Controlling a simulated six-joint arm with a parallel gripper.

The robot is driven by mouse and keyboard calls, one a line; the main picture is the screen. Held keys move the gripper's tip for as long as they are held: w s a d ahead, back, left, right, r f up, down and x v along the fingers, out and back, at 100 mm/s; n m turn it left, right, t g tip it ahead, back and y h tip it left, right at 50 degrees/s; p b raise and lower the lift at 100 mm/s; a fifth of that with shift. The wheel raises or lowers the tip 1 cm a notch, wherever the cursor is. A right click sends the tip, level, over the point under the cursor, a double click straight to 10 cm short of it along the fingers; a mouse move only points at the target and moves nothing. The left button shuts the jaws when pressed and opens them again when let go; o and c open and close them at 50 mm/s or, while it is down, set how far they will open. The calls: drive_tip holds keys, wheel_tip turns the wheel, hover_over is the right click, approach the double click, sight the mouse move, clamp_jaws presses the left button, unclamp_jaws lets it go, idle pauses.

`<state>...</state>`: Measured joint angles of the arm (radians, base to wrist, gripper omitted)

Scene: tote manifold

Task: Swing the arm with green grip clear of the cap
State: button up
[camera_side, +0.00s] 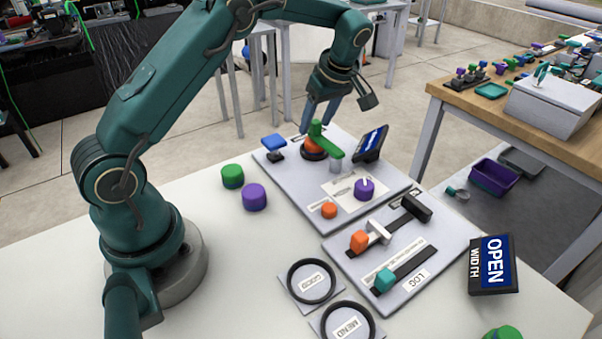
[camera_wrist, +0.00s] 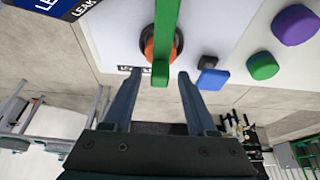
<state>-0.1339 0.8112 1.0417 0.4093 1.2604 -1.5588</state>
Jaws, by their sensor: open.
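The green swing arm (camera_side: 328,144) lies across the top of the orange cap (camera_side: 311,146), and its upright green grip (camera_side: 315,129) stands near the cap. A grey post (camera_side: 336,163) is under the arm's other end. The cap sits in a black ring (camera_side: 313,155). In the wrist view the green arm (camera_wrist: 164,40) crosses the cap (camera_wrist: 149,47), and its near end shows between my fingertips. My gripper (camera_side: 317,122) is open, pointing down, with its fingers around or just above the grip. Whether they touch it I cannot tell.
A blue block (camera_side: 273,142) on a black base stands left of the cap. A tilted display (camera_side: 371,143) stands close on the right. A purple knob (camera_side: 364,188) and an orange knob (camera_side: 329,210) are on the panel's front part. Green (camera_side: 232,176) and purple (camera_side: 254,197) cylinders stand left of the panel.

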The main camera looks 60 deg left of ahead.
drive_tip(key=shift+f, duration=0.15)
clamp_jaws()
idle(1.4)
